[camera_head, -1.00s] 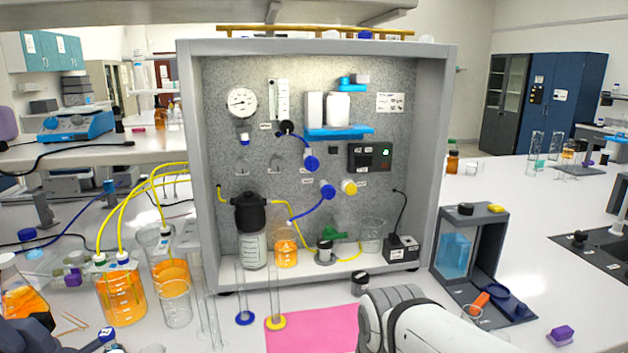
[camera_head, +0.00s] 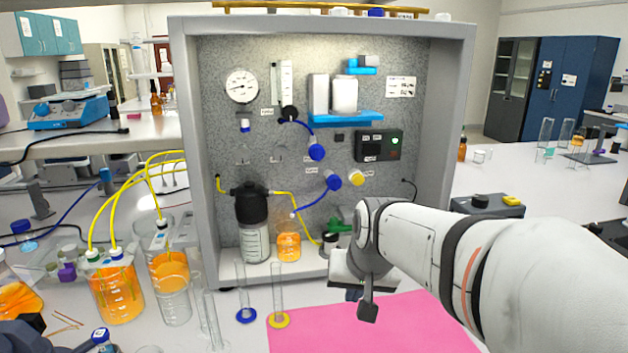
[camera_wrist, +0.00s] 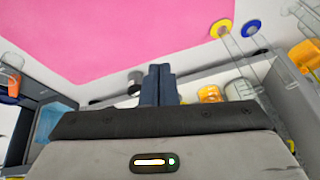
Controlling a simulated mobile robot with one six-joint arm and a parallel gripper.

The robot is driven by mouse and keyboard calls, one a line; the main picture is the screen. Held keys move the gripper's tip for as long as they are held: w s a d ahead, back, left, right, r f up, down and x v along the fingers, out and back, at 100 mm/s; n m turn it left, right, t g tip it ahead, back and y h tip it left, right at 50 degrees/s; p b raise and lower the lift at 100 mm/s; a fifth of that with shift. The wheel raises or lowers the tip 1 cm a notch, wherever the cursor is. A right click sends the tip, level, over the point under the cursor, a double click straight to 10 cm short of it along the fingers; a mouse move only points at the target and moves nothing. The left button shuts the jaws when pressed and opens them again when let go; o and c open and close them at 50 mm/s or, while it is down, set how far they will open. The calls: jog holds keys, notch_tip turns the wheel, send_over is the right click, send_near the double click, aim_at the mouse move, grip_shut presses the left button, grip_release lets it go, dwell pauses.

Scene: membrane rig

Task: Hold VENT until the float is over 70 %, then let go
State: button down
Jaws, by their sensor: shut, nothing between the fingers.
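The grey speckled panel (camera_head: 220,130) stands upright in its frame. It carries a clear vertical tube gauge (camera_head: 287,82) with a black knob (camera_head: 289,113) below it; I cannot make out a float or its level. Blue round fittings (camera_head: 316,152) and a yellow one (camera_head: 357,178) sit lower, with small labels too blurred to read, so I cannot tell which is VENT. My gripper (camera_head: 368,310) is in front of the panel, low and over the pink mat, apart from the fittings. Its dark fingers are together and empty in the wrist view (camera_wrist: 158,85).
The pink mat (camera_head: 330,335) lies before the rig. Glass cylinders with blue (camera_head: 246,315) and yellow (camera_head: 278,319) bases stand left of it. Beakers of orange liquid (camera_head: 115,300) with yellow tubes are further left. A blue shelf (camera_head: 345,119) juts from the panel.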

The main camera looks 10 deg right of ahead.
aim_at(363, 181)
jog(key=w+d+r+m+t, duration=0.1)
jog(key=w+d+r+m, duration=0.1)
jog(key=w+d, duration=0.2)
jog(key=w+d+r+m+t, duration=0.1)
jog(key=w+d+r+m, duration=0.1)
jog(key=w, duration=0.7)
jog(key=w+d+r+m+t+h, duration=0.1)
jog(key=w+d+r+t, duration=0.1)
jog(key=w+d+r, duration=0.2)
jog(key=w+d, duration=0.1)
jog(key=w, duration=0.2)
jog(key=shift+w+d+m, duration=0.3)
jog(key=shift+m, duration=0.1)
jog(key=w+p, duration=0.5)
jog(key=w, duration=0.3)
jog(key=shift+w, duration=0.4)
jog(key=shift+w, duration=0.1)
jog(key=shift+w, duration=0.25)
dwell(0.3)
